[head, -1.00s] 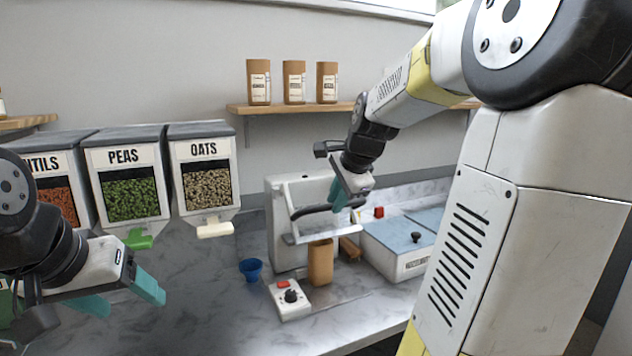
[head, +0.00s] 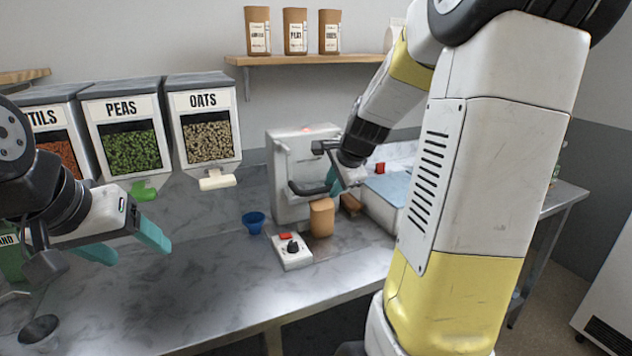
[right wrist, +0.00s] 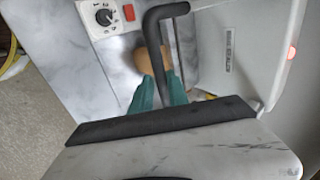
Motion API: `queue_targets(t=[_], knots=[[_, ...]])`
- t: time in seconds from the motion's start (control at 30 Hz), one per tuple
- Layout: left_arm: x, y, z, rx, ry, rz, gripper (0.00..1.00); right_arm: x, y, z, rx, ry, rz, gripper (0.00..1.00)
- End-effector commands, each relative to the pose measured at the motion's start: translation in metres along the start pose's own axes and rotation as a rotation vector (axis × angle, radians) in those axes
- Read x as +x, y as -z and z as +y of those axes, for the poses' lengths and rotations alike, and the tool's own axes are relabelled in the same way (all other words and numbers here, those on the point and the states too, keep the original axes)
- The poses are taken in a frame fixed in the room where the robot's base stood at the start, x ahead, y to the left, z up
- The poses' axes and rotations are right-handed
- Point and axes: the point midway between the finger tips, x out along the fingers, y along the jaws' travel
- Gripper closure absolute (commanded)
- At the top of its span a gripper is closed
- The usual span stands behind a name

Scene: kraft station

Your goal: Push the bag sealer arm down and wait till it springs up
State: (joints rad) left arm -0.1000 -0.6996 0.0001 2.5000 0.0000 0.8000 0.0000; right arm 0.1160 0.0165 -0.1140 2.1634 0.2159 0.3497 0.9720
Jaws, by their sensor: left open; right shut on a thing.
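The white bag sealer (head: 292,160) stands on the counter. Its black arm handle (head: 305,190) is low, just above the top of the brown bag (head: 321,220). A red light (head: 306,130) glows on the sealer's top. My right gripper (head: 334,182) is at the right end of the handle. In the right wrist view, its teal fingers (right wrist: 162,90) are closed at the black handle (right wrist: 152,40), with the bag (right wrist: 150,60) partly hidden behind them. My left gripper (head: 125,248) is open and empty over the counter at the left.
A control box (head: 292,254) with a knob and red switch sits in front of the sealer. A blue cup (head: 253,222) stands left of it. Dispensers of peas (head: 128,150) and oats (head: 208,142) are at the back left. A lidded bin (head: 385,205) is right of the sealer.

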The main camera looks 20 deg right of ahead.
Motion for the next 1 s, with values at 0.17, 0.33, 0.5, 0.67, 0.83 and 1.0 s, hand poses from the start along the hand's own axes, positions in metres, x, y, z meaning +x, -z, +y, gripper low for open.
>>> queue_targets(t=[0.17,0.33,0.5,0.67,0.83,1.0], knots=[[-0.0001,0.0000,0.0000,0.000,0.000,0.000,0.33,0.0094,-0.0008,0.0224,0.007,-0.052,-0.013,1.00],[-0.0001,0.0000,0.0000,0.000,0.000,0.000,0.33,0.0095,-0.0007,0.0225,0.007,-0.052,-0.012,1.00],[-0.0001,0.0000,0.0000,0.000,0.000,0.000,0.33,0.0095,-0.0007,0.0225,0.008,-0.052,-0.013,0.72],[-0.0001,0.0000,0.0000,0.000,0.000,0.000,0.33,0.0092,-0.0022,0.0216,0.007,-0.050,-0.014,0.62],[-0.0001,0.0000,0.0000,0.000,0.000,0.000,0.33,0.0086,-0.0038,0.0203,0.005,-0.048,-0.016,0.62],[-0.0001,0.0000,0.0000,0.000,0.000,0.000,0.33,0.0027,-0.0044,0.0184,0.005,-0.043,-0.017,0.62]])
